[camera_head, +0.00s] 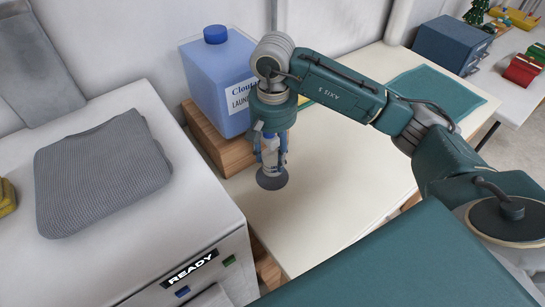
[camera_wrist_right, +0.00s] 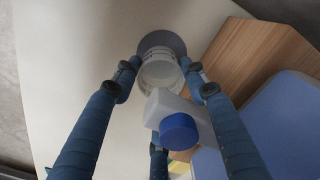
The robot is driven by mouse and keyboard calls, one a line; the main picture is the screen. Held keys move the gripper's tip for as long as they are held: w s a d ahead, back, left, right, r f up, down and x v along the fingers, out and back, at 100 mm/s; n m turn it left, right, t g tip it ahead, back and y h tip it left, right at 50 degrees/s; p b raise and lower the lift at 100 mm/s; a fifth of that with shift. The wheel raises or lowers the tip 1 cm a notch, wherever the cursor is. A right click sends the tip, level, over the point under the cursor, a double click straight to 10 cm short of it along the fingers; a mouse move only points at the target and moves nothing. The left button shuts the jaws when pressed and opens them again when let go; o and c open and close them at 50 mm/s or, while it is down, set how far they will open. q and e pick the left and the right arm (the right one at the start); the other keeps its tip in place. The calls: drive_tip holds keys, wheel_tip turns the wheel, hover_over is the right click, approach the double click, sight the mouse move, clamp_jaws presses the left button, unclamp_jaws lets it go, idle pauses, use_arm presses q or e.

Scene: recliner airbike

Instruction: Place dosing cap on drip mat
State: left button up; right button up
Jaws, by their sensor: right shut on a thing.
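The drip mat is a round dark grey disc (camera_head: 272,179) on the cream table. It also shows in the right wrist view (camera_wrist_right: 163,42). My right gripper (camera_head: 270,160) points down just above it, its blue fingers closed around the translucent white dosing cap (camera_wrist_right: 160,72). In the wrist view the cap overlaps the disc; I cannot tell whether it touches it. My left gripper is not in view.
A large blue laundry jug (camera_head: 228,80) stands on a wooden block (camera_head: 205,135) just left of my gripper. A white machine (camera_head: 190,245) with a folded grey cloth (camera_head: 100,170) is at the left. The table (camera_head: 330,180) right of the mat is clear.

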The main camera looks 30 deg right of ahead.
sight(272, 161)
wheel_tip(272, 161, down, 3)
drive_tip(key=shift+f+p, duration=0.1)
drive_tip(key=shift+p, duration=1)
drive_tip(key=shift+w+f, duration=0.15)
drive_tip(key=shift+f, duration=0.05)
drive_tip(key=shift+f+b, duration=0.3)
drive_tip(key=shift+f, duration=0.05)
drive_tip(key=o, duration=0.9)
drive_tip(key=shift+o, duration=0.2)
drive_tip(key=shift+r, duration=0.1)
